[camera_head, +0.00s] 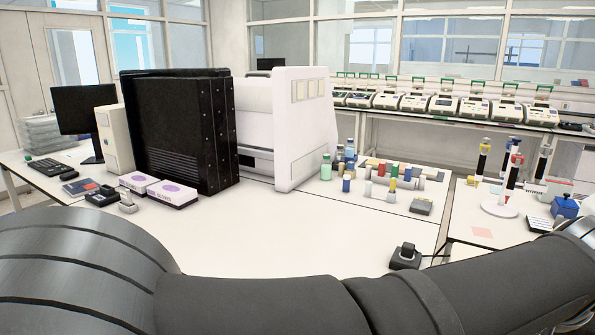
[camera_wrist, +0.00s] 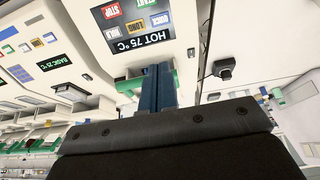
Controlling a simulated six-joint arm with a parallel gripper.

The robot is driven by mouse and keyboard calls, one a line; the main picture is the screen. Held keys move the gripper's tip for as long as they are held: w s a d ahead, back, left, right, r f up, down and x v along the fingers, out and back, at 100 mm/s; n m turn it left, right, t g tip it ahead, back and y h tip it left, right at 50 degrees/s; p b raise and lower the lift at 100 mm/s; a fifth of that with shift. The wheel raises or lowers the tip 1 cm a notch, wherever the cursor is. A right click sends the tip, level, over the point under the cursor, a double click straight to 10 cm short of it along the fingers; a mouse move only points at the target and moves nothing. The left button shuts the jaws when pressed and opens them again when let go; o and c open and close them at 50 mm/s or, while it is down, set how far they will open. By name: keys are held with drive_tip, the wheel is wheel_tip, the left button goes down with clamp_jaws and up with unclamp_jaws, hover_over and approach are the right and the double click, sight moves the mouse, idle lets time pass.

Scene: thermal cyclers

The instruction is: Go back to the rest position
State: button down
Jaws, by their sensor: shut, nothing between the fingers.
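In the wrist view my gripper (camera_wrist: 160,85) shows as two blue fingers pressed together, with nothing between them. It is in front of a white thermal cycler (camera_wrist: 165,30), whose screen (camera_wrist: 146,38) reads "HOT 75 °C" beside coloured buttons. A second thermal cycler (camera_wrist: 25,55) at the left has a screen reading "BASIC 25 °C". I cannot tell whether the fingers touch the near cycler. In the head view my dark arm crosses the bottom of the picture, and my gripper is out of sight there.
In the head view, a row of thermal cyclers (camera_head: 415,102) stands on the back bench. A black tower (camera_head: 185,130) and a white machine (camera_head: 305,125) stand on the near bench. Bottles (camera_head: 326,168) and a pipette stand (camera_head: 499,209) are at the right. The near bench's front middle is clear.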

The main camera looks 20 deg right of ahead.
drive_tip(key=x, duration=0.9)
drive_tip(key=w+a+v, duration=0.1)
drive_tip(key=v, duration=0.7)
drive_tip(key=shift+a+r, duration=0.2)
drive_tip(key=shift+a, duration=0.25)
